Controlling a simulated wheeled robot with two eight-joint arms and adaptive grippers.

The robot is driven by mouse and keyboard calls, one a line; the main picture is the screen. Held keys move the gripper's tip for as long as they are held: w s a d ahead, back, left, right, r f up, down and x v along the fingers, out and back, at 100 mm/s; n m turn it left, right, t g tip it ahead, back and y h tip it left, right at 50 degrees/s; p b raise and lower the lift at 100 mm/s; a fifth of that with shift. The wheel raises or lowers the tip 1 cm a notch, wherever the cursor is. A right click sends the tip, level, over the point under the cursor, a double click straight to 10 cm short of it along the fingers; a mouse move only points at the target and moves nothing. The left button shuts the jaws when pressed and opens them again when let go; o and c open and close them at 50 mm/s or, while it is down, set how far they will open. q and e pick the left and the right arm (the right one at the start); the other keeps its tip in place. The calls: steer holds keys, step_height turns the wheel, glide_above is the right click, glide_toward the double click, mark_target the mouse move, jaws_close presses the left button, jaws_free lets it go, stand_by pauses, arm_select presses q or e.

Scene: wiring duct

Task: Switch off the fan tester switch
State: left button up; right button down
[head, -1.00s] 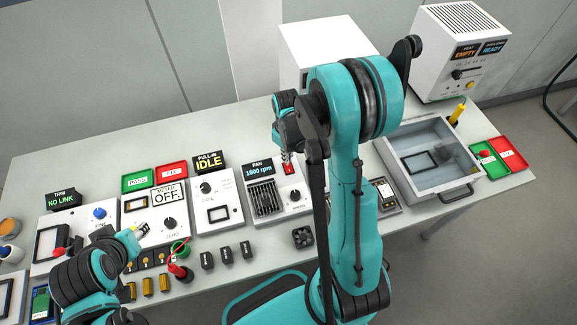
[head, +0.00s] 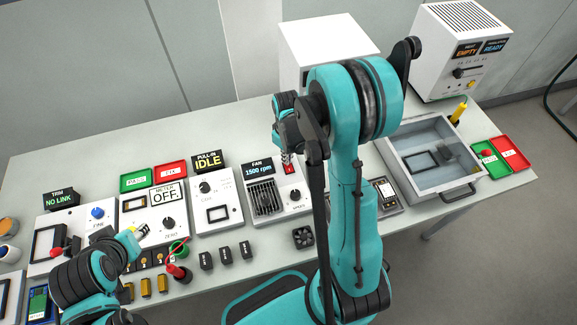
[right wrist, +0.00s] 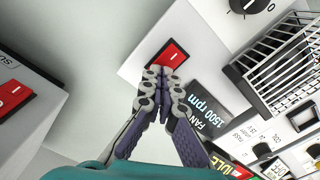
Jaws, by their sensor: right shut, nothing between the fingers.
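The fan tester (head: 297,205) is a white box with a dark grille and a display reading FAN 1500 rpm (head: 258,169). Its red rocker switch (right wrist: 166,57) bears a white mark and sits beside the display in the right wrist view; it also shows in the head view (head: 290,169). My right gripper (right wrist: 160,75) is shut and empty, its fingertips right at the switch's near edge. I cannot tell whether they touch it. In the head view the right gripper (head: 286,158) points down over the switch. My left gripper (head: 130,241) is at the lower left, its fingers unclear.
A second box with a red switch (right wrist: 13,97) stands at the left of the right wrist view. The pull-in tester (head: 228,198) stands left of the fan tester. A small loose fan (head: 303,237) lies in front. A grey tub (head: 398,163) is to the right.

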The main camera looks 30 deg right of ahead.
steer(key=shift+f+b, duration=0.4)
steer(key=shift+f, duration=0.1)
steer(key=shift+r, duration=0.1)
steer(key=shift+r+p, duration=2.45)
steer(key=shift+r, duration=1.05)
steer(key=shift+a+r, duration=0.15)
steer(key=s+a+r+m+t+b, duration=0.1)
steer(key=s+a+r+t+b, duration=0.1)
steer(key=s+a+b, duration=0.3)
steer(key=s+a+r+m+t+b, duration=0.2)
steer(key=s+a+r+t+b, duration=0.1)
steer(key=s+a+t+b, duration=0.2)
steer(key=shift+s+a+r+b, duration=0.15)
steer(key=shift+s+r+b, duration=0.15)
steer(key=shift+s, duration=0.25)
